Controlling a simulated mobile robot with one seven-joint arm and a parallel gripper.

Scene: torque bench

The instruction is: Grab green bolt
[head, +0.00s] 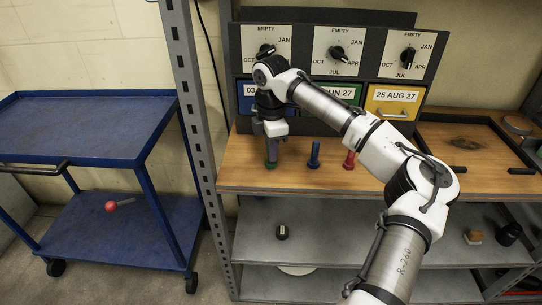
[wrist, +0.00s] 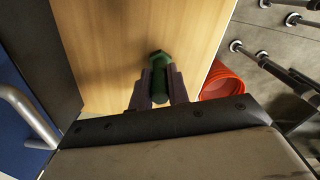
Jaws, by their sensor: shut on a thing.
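The green bolt (wrist: 159,88) stands between my gripper's two fingers in the wrist view, with its wider hexagonal end (wrist: 159,58) showing beyond the fingertips. My gripper (wrist: 158,84) is shut on it. In the head view, my gripper (head: 271,148) points down at the left part of the wooden bench top (head: 240,173). The green bolt's lower end (head: 271,165) shows just below the fingers, at or very near the wood; I cannot tell if it touches. The rest of the bolt is hidden by the fingers there.
A blue bolt (head: 314,154) and a red bolt (head: 349,160) stand to the right of my gripper. Drawers with dials, including a yellow one (head: 394,101), stand close behind. A grey upright post (head: 190,95) is at left. A blue cart (head: 90,130) stands beyond it.

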